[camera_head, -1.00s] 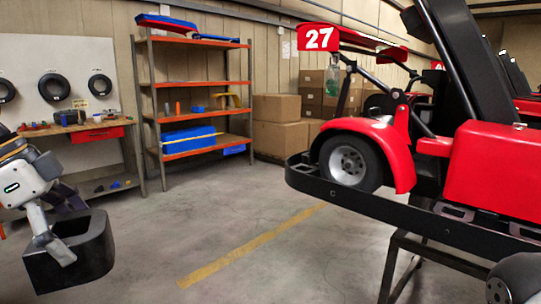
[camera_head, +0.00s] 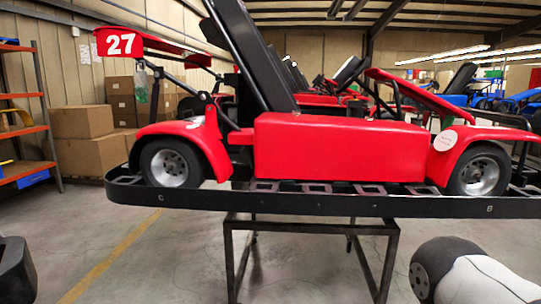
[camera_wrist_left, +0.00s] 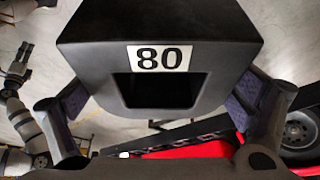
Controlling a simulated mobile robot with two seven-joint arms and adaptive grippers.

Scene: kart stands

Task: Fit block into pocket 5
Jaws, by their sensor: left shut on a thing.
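A black block with a white "80" label (camera_wrist_left: 158,58) and a dark opening below it fills the top of the left wrist view. My left gripper (camera_wrist_left: 160,98) is shut on it, one finger pad against each side. In the head view only a piece of the block (camera_head: 14,272) shows at the lower left edge; the left gripper is out of that view. Several open black pockets (camera_head: 314,188) line the kart's side rail (camera_head: 330,203); I cannot tell which is pocket 5. The block is apart from the rail. An arm shows at the left of the wrist view, its gripper (camera_wrist_left: 18,62) too small to judge.
The red kart, number 27 (camera_head: 340,148), rests on a dark metal stand (camera_head: 305,228). Its wheels and fenders rise beside the pockets. Cardboard boxes (camera_head: 88,140) and an orange shelf (camera_head: 28,130) stand at the left. The floor in front is clear.

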